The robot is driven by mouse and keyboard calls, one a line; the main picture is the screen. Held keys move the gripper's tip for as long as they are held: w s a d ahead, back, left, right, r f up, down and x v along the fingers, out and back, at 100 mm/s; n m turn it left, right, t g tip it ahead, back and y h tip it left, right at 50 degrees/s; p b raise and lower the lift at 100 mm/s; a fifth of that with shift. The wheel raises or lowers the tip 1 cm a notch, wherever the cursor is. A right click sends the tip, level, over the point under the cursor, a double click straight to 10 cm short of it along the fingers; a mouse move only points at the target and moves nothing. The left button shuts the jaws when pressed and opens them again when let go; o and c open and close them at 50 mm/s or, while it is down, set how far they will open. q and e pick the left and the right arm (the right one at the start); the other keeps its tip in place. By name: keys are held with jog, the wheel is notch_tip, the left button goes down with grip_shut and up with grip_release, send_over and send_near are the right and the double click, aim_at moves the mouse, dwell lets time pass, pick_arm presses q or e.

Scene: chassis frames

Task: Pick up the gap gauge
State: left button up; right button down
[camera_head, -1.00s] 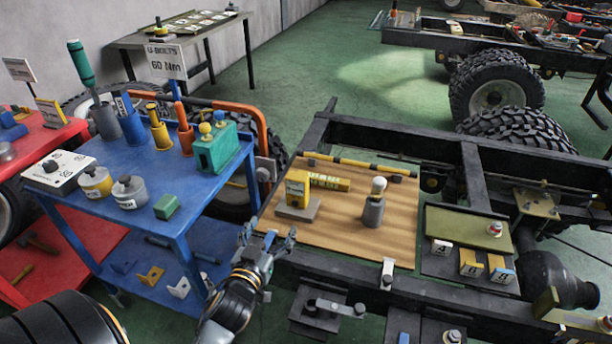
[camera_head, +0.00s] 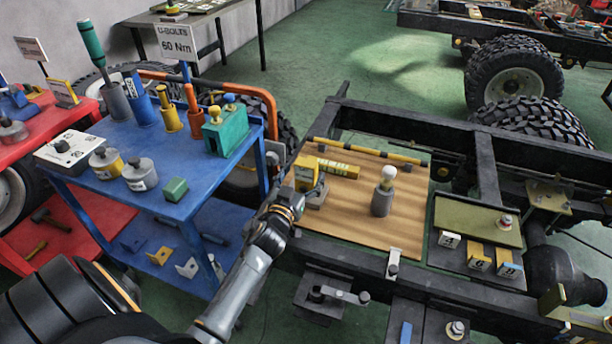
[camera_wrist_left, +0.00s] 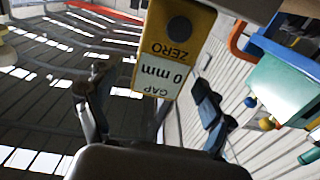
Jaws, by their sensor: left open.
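The gap gauge (camera_head: 306,171) is a yellow block on a grey base on the wooden board (camera_head: 350,212). In the left wrist view the gap gauge (camera_wrist_left: 176,52) shows a "GAP 0 mm" label and a dark ZERO button, upside down. My left gripper (camera_head: 298,192) is at the near left side of the gauge and hides part of it and its base. In the left wrist view the fingers of my left gripper (camera_wrist_left: 150,85) are spread, with the gauge just beyond and between them. I cannot tell whether they touch it. My right gripper is not in view.
A grey post with a white knob (camera_head: 385,190) stands right of the gauge. The blue cart (camera_head: 190,208) is close on the left.

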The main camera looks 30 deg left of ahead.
pick_arm(q)
jog(key=shift+x, duration=1.1)
jog(key=shift+w, duration=0.2)
jog(key=shift+s, duration=0.1)
jog(key=c, duration=1.4)
jog(key=shift+o, duration=0.2)
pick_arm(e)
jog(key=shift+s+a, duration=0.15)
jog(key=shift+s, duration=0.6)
